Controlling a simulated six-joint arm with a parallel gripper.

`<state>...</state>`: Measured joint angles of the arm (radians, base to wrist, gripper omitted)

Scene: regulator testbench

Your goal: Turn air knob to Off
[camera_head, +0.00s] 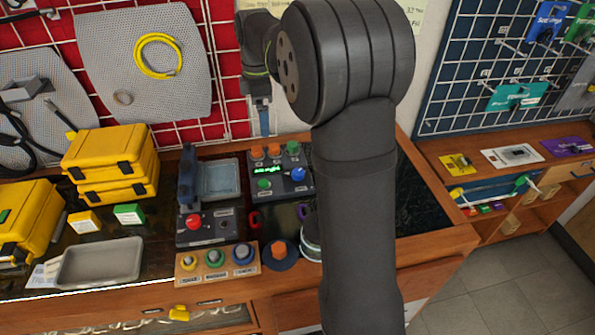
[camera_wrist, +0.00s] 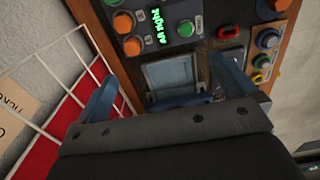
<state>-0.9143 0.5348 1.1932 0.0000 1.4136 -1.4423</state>
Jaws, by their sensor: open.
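No knob can be read as the air knob; the labels are too small. A dark control panel (camera_head: 280,172) with a green lit display carries orange, green and blue knobs in the head view. The wrist view shows its orange knobs (camera_wrist: 132,46) and a green knob (camera_wrist: 185,28). A wooden strip (camera_head: 217,270) in front holds a yellow, a green and a blue knob; the wrist view shows its blue knob (camera_wrist: 267,40) at the right. My gripper (camera_wrist: 166,70) is open and empty, above and behind the bench. In the head view, my arm partly hides the panel's right side.
A grey-blue tray (camera_head: 221,179) lies left of the panel. A black box with a red button (camera_head: 194,222) stands in front of it. A wire grid (camera_head: 230,75) rises behind the bench. Yellow cases (camera_head: 110,160) and a grey tray (camera_head: 95,263) occupy the left.

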